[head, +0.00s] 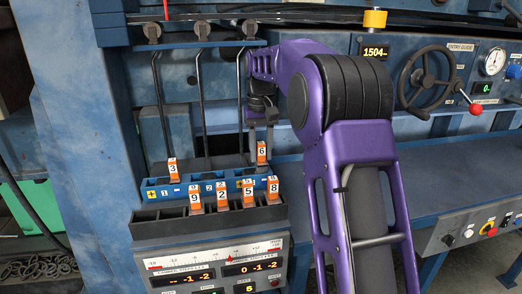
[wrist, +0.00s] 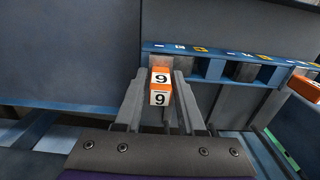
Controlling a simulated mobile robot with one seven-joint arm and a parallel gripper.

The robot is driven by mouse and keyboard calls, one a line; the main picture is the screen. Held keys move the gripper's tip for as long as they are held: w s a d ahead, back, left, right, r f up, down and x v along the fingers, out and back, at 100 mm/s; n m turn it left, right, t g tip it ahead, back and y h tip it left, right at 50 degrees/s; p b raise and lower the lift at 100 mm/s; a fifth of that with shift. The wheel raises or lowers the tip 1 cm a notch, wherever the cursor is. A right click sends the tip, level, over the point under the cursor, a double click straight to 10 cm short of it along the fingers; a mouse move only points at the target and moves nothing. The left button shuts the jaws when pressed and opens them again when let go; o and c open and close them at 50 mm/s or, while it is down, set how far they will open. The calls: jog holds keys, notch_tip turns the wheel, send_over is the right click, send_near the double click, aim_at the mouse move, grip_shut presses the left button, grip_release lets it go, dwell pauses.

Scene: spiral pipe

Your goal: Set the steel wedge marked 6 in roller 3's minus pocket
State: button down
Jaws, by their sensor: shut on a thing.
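My gripper (head: 262,122) is shut on the wedge marked 6 (head: 262,152), a steel piece with an orange numbered block. It is held upright at the back of the right end of the blue pocket rack (head: 150,194). In the wrist view the fingers (wrist: 160,110) close on both sides of this wedge (wrist: 160,88), whose number reads upside down, like a 9. The rack's edge (wrist: 210,51) lies just beyond it with open pockets to the right. I cannot tell whether the wedge's lower end is inside a pocket. Roller 3's minus pocket is not clearly readable.
The wedge marked 3 (head: 173,169) stands at the rack's left. A black tray (head: 148,215) in front holds wedges 9 (head: 195,200), 2 (head: 221,195), 5 (head: 248,192) and 8 (head: 273,190). Thin vertical rods (head: 201,100) hang behind the rack, one close to my gripper.

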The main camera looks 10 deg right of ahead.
jog(key=shift+f+b, duration=0.6)
jog(key=shift+f, duration=0.55)
jog(key=shift+c, duration=2.2)
grip_release()
